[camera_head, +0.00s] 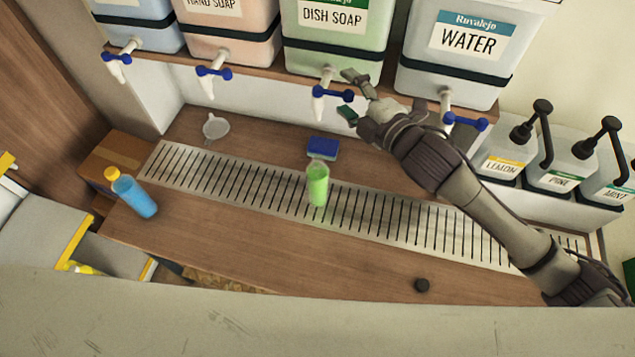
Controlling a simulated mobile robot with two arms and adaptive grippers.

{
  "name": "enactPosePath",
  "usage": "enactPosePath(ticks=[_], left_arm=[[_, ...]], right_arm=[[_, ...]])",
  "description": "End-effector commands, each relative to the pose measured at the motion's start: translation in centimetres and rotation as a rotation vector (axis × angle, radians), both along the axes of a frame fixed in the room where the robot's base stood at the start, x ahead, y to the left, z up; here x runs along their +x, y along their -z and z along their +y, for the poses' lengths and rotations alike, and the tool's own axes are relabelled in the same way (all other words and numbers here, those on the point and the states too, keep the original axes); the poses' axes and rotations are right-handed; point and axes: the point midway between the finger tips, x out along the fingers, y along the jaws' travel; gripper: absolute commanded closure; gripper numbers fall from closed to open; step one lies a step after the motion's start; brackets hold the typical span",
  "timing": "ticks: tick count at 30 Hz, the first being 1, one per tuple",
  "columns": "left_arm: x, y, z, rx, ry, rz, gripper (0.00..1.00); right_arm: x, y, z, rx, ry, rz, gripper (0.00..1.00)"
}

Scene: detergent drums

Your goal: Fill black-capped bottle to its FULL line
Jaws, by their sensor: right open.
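A small bottle (318,186) with green contents stands upright on the slotted drip grate (260,193), in front of the dish soap drum's tap (323,92). Its top looks uncapped, and no FULL line can be made out at this size. My left gripper is not in view.
The dish soap drum (333,47) stands on a shelf beside the water drum (462,75) and others. Pump dispensers (555,170) stand at the right. The front counter is mostly clear.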

Motion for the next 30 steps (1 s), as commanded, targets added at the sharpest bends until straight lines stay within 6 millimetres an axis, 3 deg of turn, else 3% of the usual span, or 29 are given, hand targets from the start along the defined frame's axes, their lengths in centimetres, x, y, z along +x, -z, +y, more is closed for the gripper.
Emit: enactPosePath(ticks=[12, 30], left_arm=[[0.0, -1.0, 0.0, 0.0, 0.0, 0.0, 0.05], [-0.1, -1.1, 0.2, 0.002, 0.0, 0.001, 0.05]], right_arm=[[-1.9, -0.4, -1.6, -0.001, 0.001, 0.001, 0.29], [-3.1, -0.5, -2.6, -0.001, 0.001, 0.001, 0.29]])
